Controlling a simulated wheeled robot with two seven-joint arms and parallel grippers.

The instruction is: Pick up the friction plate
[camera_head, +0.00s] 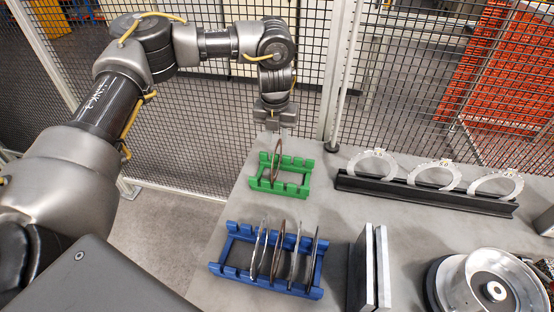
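My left gripper (276,130) points down over the green rack (268,186) near the back left of the table. A thin brownish round plate (278,163) stands upright at the green rack, its top edge right under the fingertips. The fingers are small and seen from behind the wrist, so I cannot tell whether they are closed on it. The blue rack (232,272) in front holds several thin upright plates, some grey (258,246) and some brownish (278,250). My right gripper is not in view.
A black rail (420,193) with three pale rings (435,175) stands at the back right. Upright dark and light slabs (383,268) and a round metal housing (490,285) are at the front right. A mesh fence (200,130) runs behind the table (335,215).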

